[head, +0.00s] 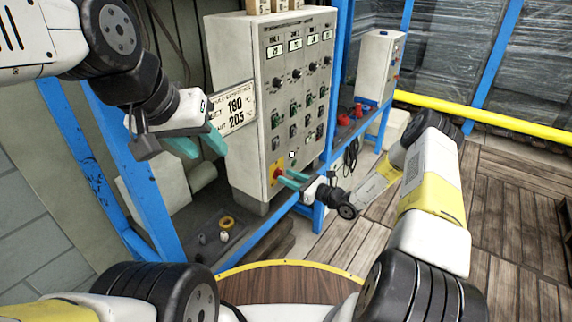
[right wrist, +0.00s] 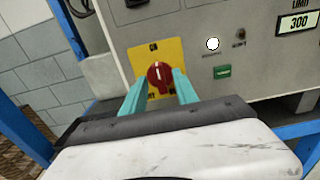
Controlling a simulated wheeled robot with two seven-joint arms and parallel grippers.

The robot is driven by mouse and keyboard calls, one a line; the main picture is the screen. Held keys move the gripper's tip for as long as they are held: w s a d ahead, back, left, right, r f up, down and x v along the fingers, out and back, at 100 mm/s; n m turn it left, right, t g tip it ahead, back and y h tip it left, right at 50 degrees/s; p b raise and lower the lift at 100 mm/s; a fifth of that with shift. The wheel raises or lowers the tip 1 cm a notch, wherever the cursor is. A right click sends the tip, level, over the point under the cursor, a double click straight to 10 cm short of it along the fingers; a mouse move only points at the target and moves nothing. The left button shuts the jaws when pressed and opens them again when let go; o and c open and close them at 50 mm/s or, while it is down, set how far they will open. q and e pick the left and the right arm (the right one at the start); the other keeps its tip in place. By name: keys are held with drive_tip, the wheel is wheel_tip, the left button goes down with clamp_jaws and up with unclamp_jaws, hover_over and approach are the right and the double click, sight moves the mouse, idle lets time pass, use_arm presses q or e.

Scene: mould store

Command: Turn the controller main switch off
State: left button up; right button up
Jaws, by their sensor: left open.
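The controller (head: 262,130) is a pale grey cabinet on a blue frame. Its main switch is a red rotary knob on a yellow plate (head: 277,173), low on the front panel. In the right wrist view the red knob (right wrist: 160,77) has its white mark pointing up towards "ON". My right gripper (head: 290,180) is at the switch, its teal fingers (right wrist: 159,90) apart on either side of the knob. I cannot tell whether they touch it. My left gripper (head: 200,145) is open and empty, left of the cabinet in front of a sign.
The sign (head: 234,108) reads 180 °C and 205. A white lamp (right wrist: 212,44) and a green label (right wrist: 222,71) sit right of the switch. A smaller grey box (head: 378,65) stands behind. A yellow rail (head: 490,117) crosses the back right. Wooden floor lies open at right.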

drive_tip(key=shift+w+a, duration=0.35)
drive_tip(key=shift+a, duration=0.1)
drive_tip(key=shift+c, duration=0.2)
clamp_jaws()
